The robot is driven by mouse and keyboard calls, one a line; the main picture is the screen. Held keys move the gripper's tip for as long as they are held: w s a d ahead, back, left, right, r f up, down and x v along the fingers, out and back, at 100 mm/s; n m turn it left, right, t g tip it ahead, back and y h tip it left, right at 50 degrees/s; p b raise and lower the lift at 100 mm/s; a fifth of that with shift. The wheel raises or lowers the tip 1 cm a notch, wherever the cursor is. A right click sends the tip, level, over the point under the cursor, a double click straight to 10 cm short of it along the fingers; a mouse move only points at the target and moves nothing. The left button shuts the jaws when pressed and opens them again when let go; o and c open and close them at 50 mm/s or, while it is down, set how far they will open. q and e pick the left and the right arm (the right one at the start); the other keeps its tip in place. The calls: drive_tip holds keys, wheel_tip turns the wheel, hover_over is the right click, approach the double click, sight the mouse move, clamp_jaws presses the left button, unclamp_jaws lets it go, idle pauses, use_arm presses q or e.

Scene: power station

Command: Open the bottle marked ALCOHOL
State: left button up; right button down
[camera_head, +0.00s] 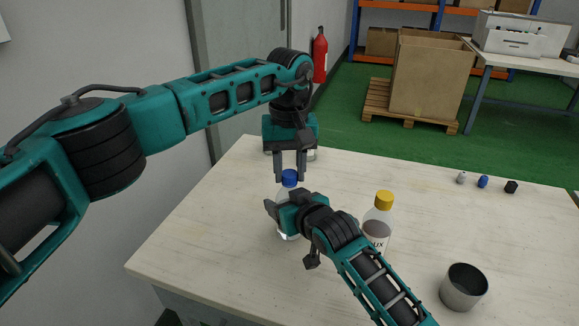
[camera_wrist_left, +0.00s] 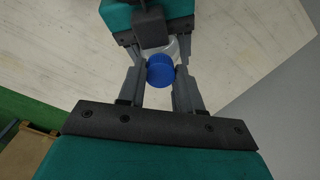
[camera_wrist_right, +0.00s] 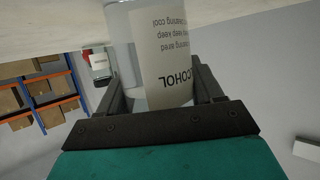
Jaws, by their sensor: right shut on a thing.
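The clear bottle (camera_head: 287,222) with a blue cap (camera_head: 289,178) stands upright on the table. Its white label (camera_wrist_right: 165,60) reads ALCOHOL, upside down in the right wrist view. My right gripper (camera_head: 281,208) is shut around the bottle's body and hides part of it in the head view. My left gripper (camera_head: 290,176) points down from above, its fingers open on either side of the blue cap. The left wrist view shows the cap (camera_wrist_left: 160,70) between the fingertips; whether they touch it I cannot tell.
A yellow-capped bottle (camera_head: 378,222) stands to the right, partly behind my right arm. A metal cup (camera_head: 464,287) is at the front right. Small items, including a blue one (camera_head: 483,182), lie at the back right. A clear object (camera_head: 311,154) is mostly hidden behind my left gripper.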

use_arm(q)
clamp_jaws()
drive_tip(key=n, duration=1.3)
drive_tip(key=shift+n, duration=0.3)
drive_tip(key=n, duration=0.3)
drive_tip(key=shift+r+n, duration=0.1)
drive_tip(key=shift+n, duration=0.3)
drive_tip(key=n, duration=0.3)
drive_tip(key=shift+n, duration=0.4)
drive_tip(key=n, duration=0.3)
drive_tip(key=shift+n, duration=0.3)
drive_tip(key=n, duration=0.3)
drive_tip(key=shift+n, duration=0.4)
drive_tip(key=n, duration=0.3)
drive_tip(key=shift+n, duration=0.4)
drive_tip(key=n, duration=0.3)
drive_tip(key=shift+n, duration=0.3)
drive_tip(key=n, duration=0.5)
drive_tip(key=shift+n, duration=0.3)
drive_tip(key=n, duration=0.5)
drive_tip(key=shift+n, duration=0.3)
drive_tip(key=n, duration=0.6)
drive_tip(key=shift+r+n, duration=0.1)
drive_tip(key=shift+n, duration=0.3)
